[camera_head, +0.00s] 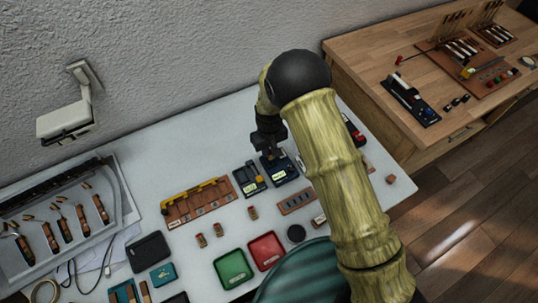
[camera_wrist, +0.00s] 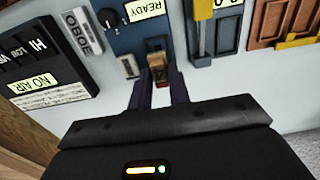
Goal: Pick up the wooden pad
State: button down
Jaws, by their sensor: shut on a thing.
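The wooden pad (camera_wrist: 157,62) is a small tan-brown block with a reddish end in the wrist view. My gripper (camera_wrist: 158,88) is shut on it, with one dark finger on each side. Behind the pad is a dark blue device (camera_wrist: 124,38) with a READY label. I cannot tell whether the pad touches the device. In the head view my gripper (camera_head: 269,150) is over the same device (camera_head: 284,170), and the pad cannot be made out there.
A device with a yellow lever (camera_head: 250,179) stands beside it, left of my gripper. A brown rack with a yellow bar (camera_head: 199,201) is farther left. Green (camera_head: 232,268) and red (camera_head: 266,250) trays lie nearer. A NO AIR box (camera_wrist: 45,62) is close by. A wooden bench (camera_head: 375,50) adjoins the white table.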

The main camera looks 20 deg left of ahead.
aim_at(269, 152)
notch_tip(269, 152, up, 6)
jog(key=shift+b, duration=0.45)
